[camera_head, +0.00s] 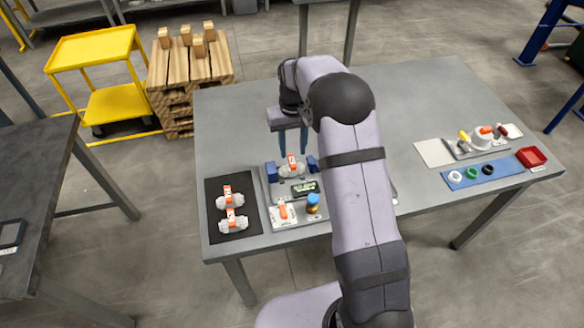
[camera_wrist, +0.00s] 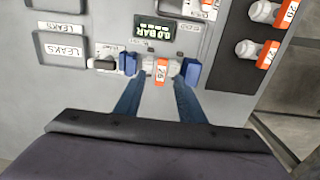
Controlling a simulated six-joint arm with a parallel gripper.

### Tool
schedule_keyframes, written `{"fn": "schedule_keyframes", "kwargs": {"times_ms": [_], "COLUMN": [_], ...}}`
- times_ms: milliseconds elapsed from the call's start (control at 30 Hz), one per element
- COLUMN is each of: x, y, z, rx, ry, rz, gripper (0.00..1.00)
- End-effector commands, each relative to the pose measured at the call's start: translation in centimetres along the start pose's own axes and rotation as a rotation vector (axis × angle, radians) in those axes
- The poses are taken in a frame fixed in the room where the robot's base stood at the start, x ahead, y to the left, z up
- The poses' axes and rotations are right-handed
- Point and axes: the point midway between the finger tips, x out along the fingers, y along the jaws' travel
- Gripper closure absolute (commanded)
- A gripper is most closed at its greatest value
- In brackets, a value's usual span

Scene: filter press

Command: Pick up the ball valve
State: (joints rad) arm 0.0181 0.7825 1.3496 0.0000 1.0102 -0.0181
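A white ball valve with an orange handle (camera_head: 291,168) sits between two blue blocks of a test stand; in the wrist view its handle (camera_wrist: 161,71) reads 26. My gripper (camera_head: 293,150) is above and behind this valve in the head view. In the wrist view my gripper (camera_wrist: 159,88) is open, with its two blue-grey fingers spread on either side of the valve's line. Nothing is held between them. Two more such valves, an upper one (camera_head: 229,200) and a lower one (camera_head: 233,222), lie on a black mat (camera_head: 214,191); the wrist view shows one labelled 27 (camera_wrist: 256,52) and one labelled 29 (camera_wrist: 270,13).
A display (camera_wrist: 156,31) reading 0.0 BAR stands beside the clamped valve. The blue blocks (camera_head: 271,172) flank it closely.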

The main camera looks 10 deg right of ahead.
Motion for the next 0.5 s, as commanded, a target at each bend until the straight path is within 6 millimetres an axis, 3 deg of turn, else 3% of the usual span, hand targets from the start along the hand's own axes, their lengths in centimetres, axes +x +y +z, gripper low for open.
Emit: {"fn": "schedule_keyframes", "kwargs": {"times_ms": [167,500], "x": [0.7,4.5], "y": [-0.1,-0.2], "z": [0.0,-0.2], "rx": [0.0,0.0], "ry": [-0.002,-0.002], "rz": [0.0,0.0], "gripper": [0.64,0.64]}}
